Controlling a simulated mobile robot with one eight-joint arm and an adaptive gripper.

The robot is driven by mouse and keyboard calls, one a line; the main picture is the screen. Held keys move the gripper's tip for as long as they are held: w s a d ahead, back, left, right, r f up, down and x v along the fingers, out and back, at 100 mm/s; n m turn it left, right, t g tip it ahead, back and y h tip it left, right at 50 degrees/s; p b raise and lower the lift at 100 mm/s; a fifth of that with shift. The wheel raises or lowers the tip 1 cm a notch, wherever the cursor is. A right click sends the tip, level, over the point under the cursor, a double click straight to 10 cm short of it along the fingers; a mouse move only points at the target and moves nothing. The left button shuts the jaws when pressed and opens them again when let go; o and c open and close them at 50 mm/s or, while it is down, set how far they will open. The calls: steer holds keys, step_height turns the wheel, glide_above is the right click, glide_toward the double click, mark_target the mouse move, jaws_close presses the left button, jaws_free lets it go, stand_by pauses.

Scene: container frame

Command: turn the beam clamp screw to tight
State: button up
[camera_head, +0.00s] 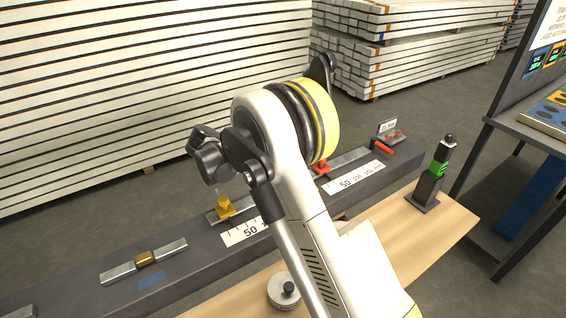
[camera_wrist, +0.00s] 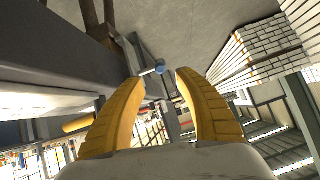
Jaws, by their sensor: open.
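In the wrist view my gripper (camera_wrist: 158,78) is open, with its two yellow fingers well apart. A thin pale bar with a blue ball end (camera_wrist: 160,66) shows in the gap near the fingertips; it looks like the handle of the clamp screw. It appears beyond the fingers, and I cannot tell whether either finger touches it. A dark clamp-like bracket (camera_wrist: 126,52) stands beside it, against a grey beam (camera_wrist: 65,45). In the head view my arm covers the middle, and neither my fingers nor the screw can be made out.
In the head view a long dark beam (camera_head: 75,280) carries a brass block (camera_head: 146,257), a yellow stop (camera_head: 224,207) and a red-handled clamp (camera_head: 382,147). A wooden board (camera_head: 450,222) bears a green-banded post (camera_head: 437,170) and a round knob piece (camera_head: 284,291). White stacks (camera_head: 120,90) stand behind.

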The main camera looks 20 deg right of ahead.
steer(key=shift+v, duration=1.8)
